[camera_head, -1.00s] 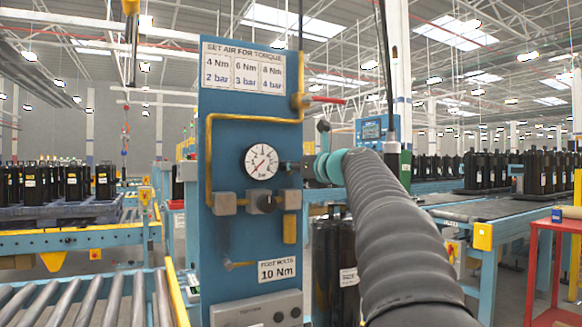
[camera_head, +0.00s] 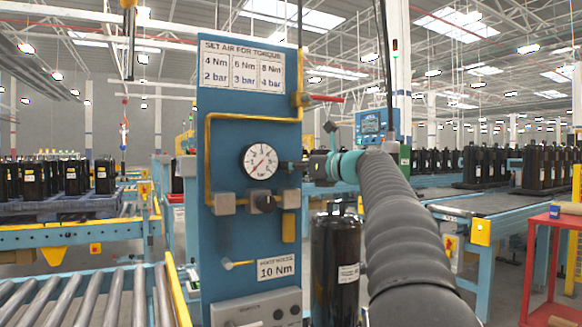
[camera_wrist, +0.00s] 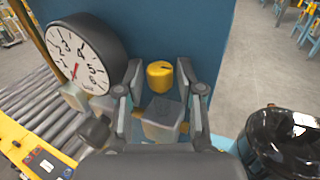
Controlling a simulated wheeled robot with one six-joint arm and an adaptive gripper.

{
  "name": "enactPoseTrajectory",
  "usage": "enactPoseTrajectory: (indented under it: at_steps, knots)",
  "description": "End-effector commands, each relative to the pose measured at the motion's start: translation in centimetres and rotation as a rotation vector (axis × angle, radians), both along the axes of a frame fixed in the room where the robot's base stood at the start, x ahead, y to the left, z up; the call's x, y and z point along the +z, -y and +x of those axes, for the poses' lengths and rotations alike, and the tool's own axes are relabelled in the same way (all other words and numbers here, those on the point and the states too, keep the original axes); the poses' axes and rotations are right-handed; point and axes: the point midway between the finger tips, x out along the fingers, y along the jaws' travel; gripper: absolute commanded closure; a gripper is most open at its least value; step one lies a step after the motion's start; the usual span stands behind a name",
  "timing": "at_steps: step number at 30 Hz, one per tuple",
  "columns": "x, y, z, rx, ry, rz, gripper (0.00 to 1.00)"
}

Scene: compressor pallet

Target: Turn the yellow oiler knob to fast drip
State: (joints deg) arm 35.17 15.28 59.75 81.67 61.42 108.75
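The yellow oiler knob (camera_wrist: 160,76) shows in the wrist view as a short round cap in front of the blue panel, above a grey block (camera_wrist: 163,118). My gripper (camera_wrist: 158,80) is open, with one finger on each side of the knob. A gap shows on both sides, so the fingers seem not to touch it. In the head view my gripper (camera_head: 294,166) is at the right edge of the blue panel (camera_head: 225,130), just right of the pressure gauge (camera_head: 261,162). The knob cannot be made out there. I cannot read its setting.
A black regulator knob (camera_head: 263,202) and a grey block (camera_head: 224,203) sit below the gauge. A red-handled valve (camera_head: 325,98) sticks out above my gripper. A black compressor (camera_head: 336,265) stands below. A roller conveyor (camera_head: 80,300) lies at left.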

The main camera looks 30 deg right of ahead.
Motion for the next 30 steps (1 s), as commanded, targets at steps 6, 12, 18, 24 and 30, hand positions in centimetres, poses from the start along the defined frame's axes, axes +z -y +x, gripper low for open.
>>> enactPoseTrajectory:
  at_steps: [6,12,18,24,30]
  knots:
    - [0.0,0.2,-0.3,-0.001,0.0,0.0,0.63]
    - [0.0,1.3,-2.6,-0.004,-0.001,-0.001,0.63]
    - [0.0,3.1,-6.2,-0.005,-0.001,0.0,0.63]
    - [0.0,4.4,-9.2,-0.004,0.0,0.0,0.63]
    - [0.0,5.0,-10.7,-0.001,0.0,0.0,0.63]
